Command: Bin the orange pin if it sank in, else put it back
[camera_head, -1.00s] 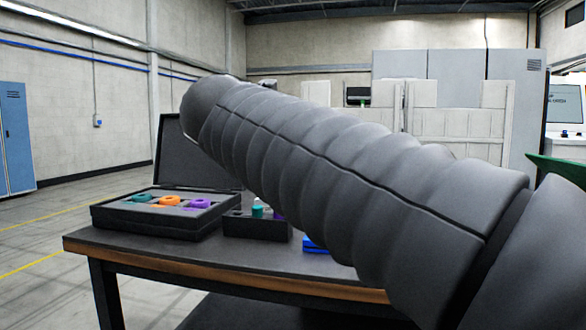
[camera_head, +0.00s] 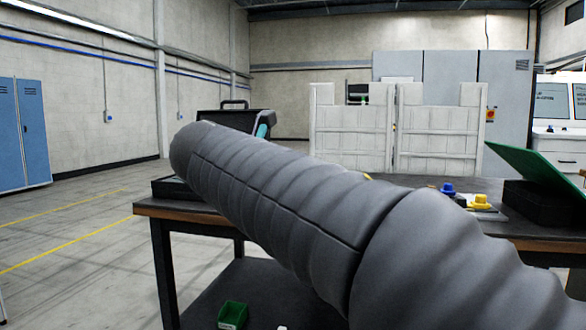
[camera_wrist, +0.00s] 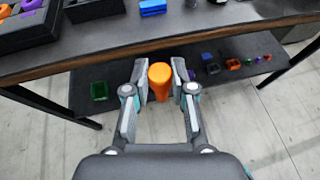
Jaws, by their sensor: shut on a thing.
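My gripper (camera_wrist: 159,78) is shut on the orange pin (camera_wrist: 160,73) in the wrist view. The pin shows its round orange top and a tapering body between the two fingers. It is held in the air in front of the table's edge, with the floor and lower shelf below in the picture. In the head view my arm covers the middle, and the gripper and pin are hidden.
The black table top (camera_wrist: 200,40) carries a dark case with coloured rings (camera_wrist: 30,22) at upper left and a blue block (camera_wrist: 152,7). Several small coloured parts lie on the lower shelf (camera_wrist: 222,55). A green panel (camera_head: 540,170) and yellow part (camera_head: 481,202) stand right.

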